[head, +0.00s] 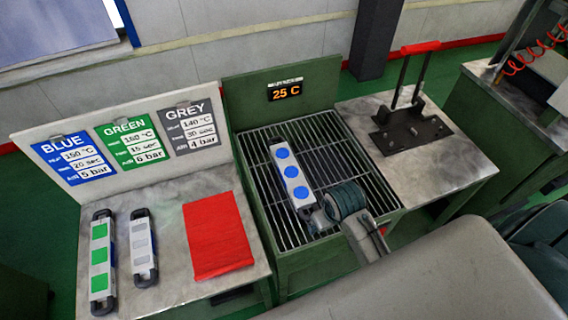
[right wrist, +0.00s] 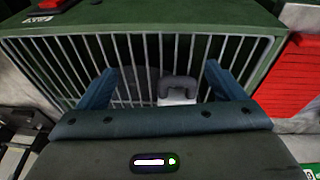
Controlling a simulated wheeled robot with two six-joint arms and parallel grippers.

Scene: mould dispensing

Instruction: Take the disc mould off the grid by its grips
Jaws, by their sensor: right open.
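The disc mould (head: 291,172) is a pale bar with blue discs and dark end grips. It lies on the grid (head: 325,150), slanting from far left to near right. My right gripper (head: 333,208) is at its near end and partly hides that end. In the right wrist view a dark grip (right wrist: 178,87) of the mould shows between the spread blue fingers of my right gripper (right wrist: 158,75). The fingers are open, with clear gaps on both sides of the grip. My left gripper is out of view.
A green-squared mould (head: 100,258) and a grey one (head: 142,240) lie on the left table, beside a red cloth (head: 218,235). Behind the grid stands a panel with a 25 C display (head: 285,92). A lever press (head: 410,130) stands on the right table.

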